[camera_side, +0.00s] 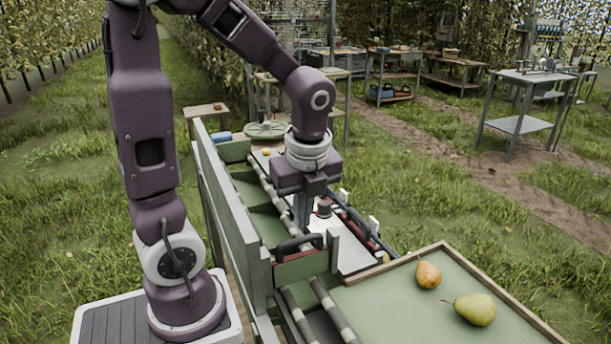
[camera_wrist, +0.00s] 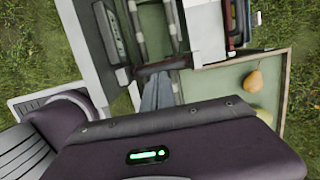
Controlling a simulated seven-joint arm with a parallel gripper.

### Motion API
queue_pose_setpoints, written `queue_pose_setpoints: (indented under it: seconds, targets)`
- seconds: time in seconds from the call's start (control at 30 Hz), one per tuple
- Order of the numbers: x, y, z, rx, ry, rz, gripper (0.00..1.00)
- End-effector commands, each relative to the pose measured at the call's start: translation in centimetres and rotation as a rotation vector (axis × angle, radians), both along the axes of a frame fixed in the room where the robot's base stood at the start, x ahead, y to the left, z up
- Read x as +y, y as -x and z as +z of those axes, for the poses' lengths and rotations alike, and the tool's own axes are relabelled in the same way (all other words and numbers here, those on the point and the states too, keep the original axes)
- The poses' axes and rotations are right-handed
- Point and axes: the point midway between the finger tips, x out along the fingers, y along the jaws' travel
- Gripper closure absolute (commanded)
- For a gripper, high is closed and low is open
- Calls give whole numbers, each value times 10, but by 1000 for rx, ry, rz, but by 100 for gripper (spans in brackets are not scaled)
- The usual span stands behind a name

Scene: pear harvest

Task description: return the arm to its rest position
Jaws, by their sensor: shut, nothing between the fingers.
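My arm is bent over the work bench with my gripper (camera_side: 301,226) pointing down. The gripper is shut and empty. Its fingertips are just above or beside a dark handle (camera_side: 299,243) on a green panel; I cannot tell whether they touch it. In the wrist view the closed fingers (camera_wrist: 156,84) are close to the same handle (camera_wrist: 162,67).
A wood-rimmed green tray (camera_side: 370,307) at the lower right holds an orange-brown pear (camera_side: 428,274) and a yellow-green pear (camera_side: 475,308). A tall grey-green board (camera_side: 232,215) stands between my base and the rails (camera_side: 325,300). Tool tables (camera_side: 520,77) stand farther back.

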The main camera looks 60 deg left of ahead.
Motion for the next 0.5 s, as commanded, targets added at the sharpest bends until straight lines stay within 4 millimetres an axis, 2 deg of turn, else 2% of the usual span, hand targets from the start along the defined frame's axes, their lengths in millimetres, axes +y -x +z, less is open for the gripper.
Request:
queue_pose_setpoints:
  seconds: [0.1, 0.2, 0.33, 0.43, 0.5]
  targets:
    - [-7, -2, 37, -10, -2, -3, 100]
    - [-12, -1, 63, -9, -1, -3, 100]
    - [-17, 0, 86, -5, -1, -3, 100]
    - [-19, 1, 95, -8, -1, 4, 100]
    - [-24, 6, 99, -47, 11, 74, 100]
